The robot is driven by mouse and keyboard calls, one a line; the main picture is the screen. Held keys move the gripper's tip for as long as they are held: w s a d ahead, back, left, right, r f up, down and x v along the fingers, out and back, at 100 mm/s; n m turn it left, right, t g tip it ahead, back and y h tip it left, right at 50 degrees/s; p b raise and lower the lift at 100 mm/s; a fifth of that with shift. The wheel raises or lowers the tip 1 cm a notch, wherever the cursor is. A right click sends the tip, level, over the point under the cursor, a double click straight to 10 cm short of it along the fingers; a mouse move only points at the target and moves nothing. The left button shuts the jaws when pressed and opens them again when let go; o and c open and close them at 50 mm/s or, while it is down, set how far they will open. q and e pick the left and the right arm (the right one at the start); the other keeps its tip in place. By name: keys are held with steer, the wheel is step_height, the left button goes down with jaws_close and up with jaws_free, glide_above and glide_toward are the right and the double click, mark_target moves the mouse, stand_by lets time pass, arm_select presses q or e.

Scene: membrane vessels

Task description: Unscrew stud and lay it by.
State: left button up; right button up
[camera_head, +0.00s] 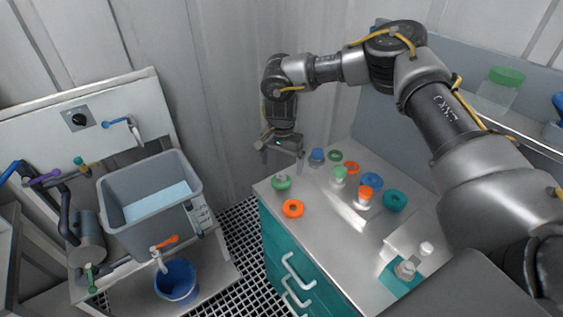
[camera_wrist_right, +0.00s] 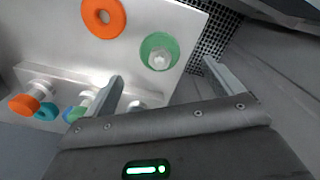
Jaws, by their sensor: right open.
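My right gripper (camera_head: 279,153) hangs above the far left corner of the worktop, open and empty, with its fingers spread apart. In the right wrist view, the right gripper (camera_wrist_right: 163,78) has its two fingers either side of a gap. A green ring with a pale stud head in its middle (camera_wrist_right: 160,57) lies beyond that gap, apart from both fingers. In the head view this green piece (camera_head: 281,183) sits near the worktop's left edge, below the gripper. I cannot tell which of the studs is the task's own. My left gripper is not in view.
An orange ring (camera_head: 292,208) lies close by the green piece. Several coloured rings and posts, among them a teal ring (camera_head: 394,200), crowd the worktop's middle. A teal pad (camera_head: 398,283) lies at the front right. The worktop's front left is bare. A grey basin (camera_head: 118,219) stands left.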

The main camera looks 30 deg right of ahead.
mark_target(281, 172)
steer(key=shift+n, duration=0.8)
steer(key=shift+a+r+m+p, duration=0.1)
steer(key=shift+m+p, duration=0.3)
steer(key=shift+p, duration=0.15)
steer(key=shift+m, duration=0.5)
steer(key=m, duration=0.6)
steer(key=shift+m, duration=0.4)
steer(key=m, duration=0.5)
steer(key=shift+b, duration=0.35)
steer(key=m, duration=0.5)
steer(key=shift+f+m+b, duration=0.2)
steer(key=shift+m+b, duration=0.1)
steer(key=shift+b, duration=0.1)
step_height(281, 172, down, 3)
steer(key=shift+r+m+b, duration=0.15)
steer(key=shift+m+b, duration=0.25)
steer(key=shift+b, duration=0.35)
steer(key=shift+f, duration=0.65)
